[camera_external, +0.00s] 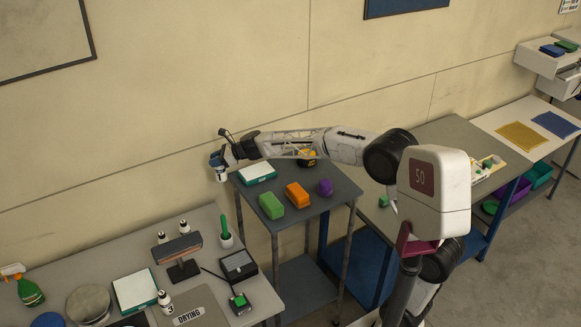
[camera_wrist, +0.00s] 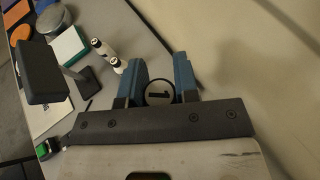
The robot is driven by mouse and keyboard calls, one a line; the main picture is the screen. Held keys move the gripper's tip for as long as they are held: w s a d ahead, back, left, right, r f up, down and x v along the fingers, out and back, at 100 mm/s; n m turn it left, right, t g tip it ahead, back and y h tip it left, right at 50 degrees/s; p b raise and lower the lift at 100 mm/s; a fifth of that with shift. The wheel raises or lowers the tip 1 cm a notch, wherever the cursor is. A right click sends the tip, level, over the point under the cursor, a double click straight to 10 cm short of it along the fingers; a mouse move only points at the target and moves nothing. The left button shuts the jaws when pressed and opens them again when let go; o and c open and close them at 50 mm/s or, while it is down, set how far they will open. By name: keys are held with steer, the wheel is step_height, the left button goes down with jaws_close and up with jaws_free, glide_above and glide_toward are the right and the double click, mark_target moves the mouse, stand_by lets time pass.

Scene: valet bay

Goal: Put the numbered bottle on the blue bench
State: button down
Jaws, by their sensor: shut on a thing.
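My gripper (camera_external: 217,160) is shut on a white bottle (camera_external: 220,174) with a dark band, held in the air left of the small grey cart. In the wrist view, the blue fingers of my gripper (camera_wrist: 159,82) stand on both sides of the bottle's round top (camera_wrist: 160,93), which shows a "1". The bottle looks roughly upright; the fingers hide its sides. A bench with blue legs and a grey top (camera_external: 447,132) stands at the right, partly hidden by my arm; it may be the blue bench.
The cart (camera_external: 332,199) holds a green block (camera_external: 271,206), an orange block (camera_external: 297,195) and a purple ball (camera_external: 325,187). The wall is close behind.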

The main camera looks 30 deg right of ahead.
steer(key=s+d+r+m+t+h, duration=0.1)
steer(key=s+d, duration=0.2)
steer(key=d, duration=1.3)
steer(key=s+d+r+m+t, duration=0.1)
steer(key=s+d, duration=0.1)
steer(key=d, duration=1.3)
steer(key=s+d+r+m+t+h, duration=0.1)
steer(key=s+d, duration=0.2)
steer(key=d, duration=1.3)
steer(key=s+d+f+m, duration=0.1)
steer(key=s+d+f, duration=0.1)
steer(key=f, duration=0.5)
steer(key=s+d+f+t+h, duration=0.1)
steer(key=s+d+f, duration=0.2)
steer(key=f, duration=0.3)
steer(key=s+d+f+m+h, duration=0.1)
steer(key=s+d+f, duration=0.1)
steer(key=d+f, duration=0.3)
step_height(320, 180, down, 3)
steer(key=shift+s+r+m+t, duration=0.2)
steer(key=shift+m+t, duration=0.1)
steer(key=w+d, duration=0.2)
steer(key=w, duration=0.5)
steer(key=w+d+f, duration=0.1)
steer(key=w+d, duration=0.1)
steer(key=w, duration=0.6)
steer(key=shift+w+d+f, duration=0.15)
steer(key=shift+d+f, duration=0.1)
steer(key=shift+d, duration=0.05)
